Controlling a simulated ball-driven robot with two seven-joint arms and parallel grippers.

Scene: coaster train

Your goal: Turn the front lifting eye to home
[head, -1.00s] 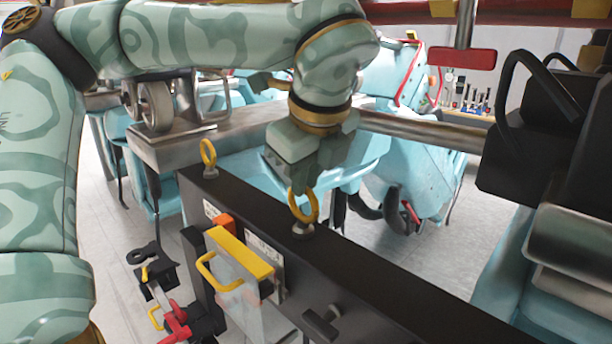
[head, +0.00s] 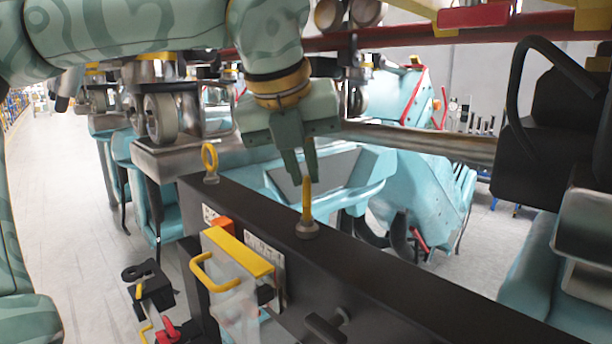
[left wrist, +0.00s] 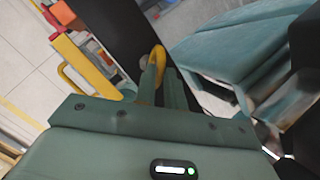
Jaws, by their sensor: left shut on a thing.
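Two yellow lifting eyes stand on the top of a long black beam (head: 400,288). The nearer lifting eye (head: 307,205) shows edge-on as a thin upright bar on its round grey base. The farther lifting eye (head: 210,158) shows its open ring. My left gripper (head: 304,180) comes down from above, and its fingers are shut on the top of the nearer eye. In the left wrist view, the yellow ring (left wrist: 158,58) is at the fingertips (left wrist: 160,75), partly hidden by them. My right gripper is not in view.
A clear box with a yellow handle (head: 240,250) hangs on the beam's near side, beside an orange part. A black T-shaped knob (head: 325,325) sticks out of the beam farther front. Teal train seats (head: 420,170) stand behind, and a black and teal seat closes the right side.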

